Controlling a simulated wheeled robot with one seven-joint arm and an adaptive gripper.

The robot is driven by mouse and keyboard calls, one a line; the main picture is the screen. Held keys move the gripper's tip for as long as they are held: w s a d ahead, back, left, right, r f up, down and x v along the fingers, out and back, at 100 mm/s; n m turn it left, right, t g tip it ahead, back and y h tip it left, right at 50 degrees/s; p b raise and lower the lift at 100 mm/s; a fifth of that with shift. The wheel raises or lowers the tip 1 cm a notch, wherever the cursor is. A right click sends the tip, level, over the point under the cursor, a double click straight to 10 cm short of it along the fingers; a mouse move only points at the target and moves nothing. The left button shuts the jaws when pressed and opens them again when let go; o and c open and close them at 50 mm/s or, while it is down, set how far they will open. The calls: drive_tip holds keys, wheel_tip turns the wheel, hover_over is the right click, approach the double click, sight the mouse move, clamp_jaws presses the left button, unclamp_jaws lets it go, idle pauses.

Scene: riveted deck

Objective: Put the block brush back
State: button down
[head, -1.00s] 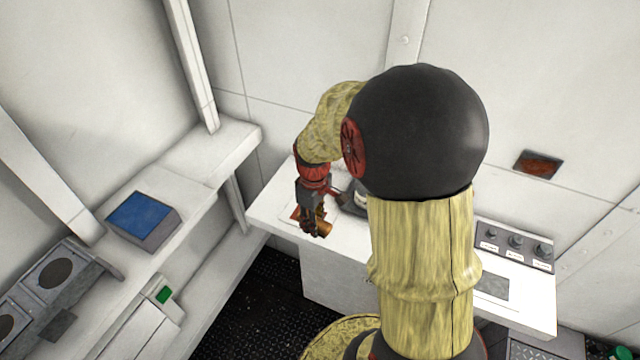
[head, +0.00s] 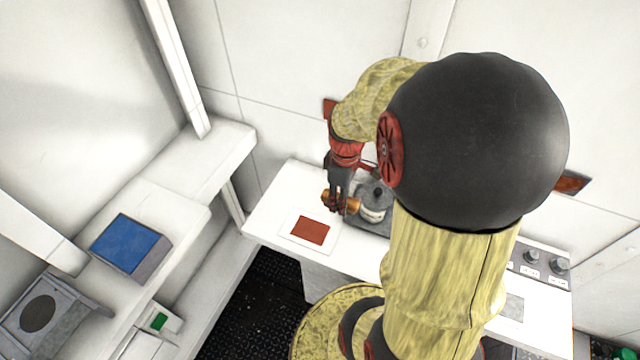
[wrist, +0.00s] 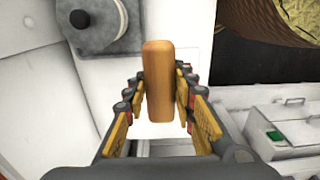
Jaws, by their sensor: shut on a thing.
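The block brush, a plain wooden block in the wrist view (wrist: 158,80), is held between the two yellow-padded fingers of my gripper (wrist: 160,112). In the head view my gripper (head: 341,207) points down over the white counter, with the orange-brown ends of the brush (head: 354,205) showing on either side. The brush's underside is hidden. A white plate with a red-brown rectangle (head: 310,230) lies on the counter, to the left of and nearer than my gripper. Nothing stands on the rectangle.
A grey device with a round dark knob (head: 376,193) stands right beside my gripper on the counter (head: 268,215). A panel of knobs (head: 545,262) is at the counter's right. A blue-topped box (head: 130,243) sits on the left shelf. My arm hides the counter's middle.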

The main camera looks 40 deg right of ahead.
drive_tip(key=w+d+f, duration=0.1)
drive_tip(key=w+f, duration=0.2)
drive_tip(key=w, duration=0.1)
drive_tip(key=w+d+f+b, duration=0.1)
drive_tip(key=w+d+f, duration=0.1)
drive_tip(key=w+f, duration=0.1)
drive_tip(key=w+d+f+b, duration=0.1)
drive_tip(key=w+d+f, duration=0.1)
drive_tip(key=w, duration=0.3)
drive_tip(key=shift+w+d+f, duration=0.2)
drive_tip(key=shift+f, duration=0.45)
drive_tip(key=shift+w+f, duration=0.1)
drive_tip(key=shift+f, duration=0.1)
drive_tip(key=shift+w+d+f+b, duration=0.15)
drive_tip(key=shift+f+b, duration=0.3)
drive_tip(key=shift+f, duration=1.15)
drive_tip(key=shift+f, duration=0.1)
drive_tip(key=shift+f, duration=0.1)
drive_tip(key=c, duration=1.6)
unclamp_jaws()
drive_tip(key=shift+o, duration=0.6)
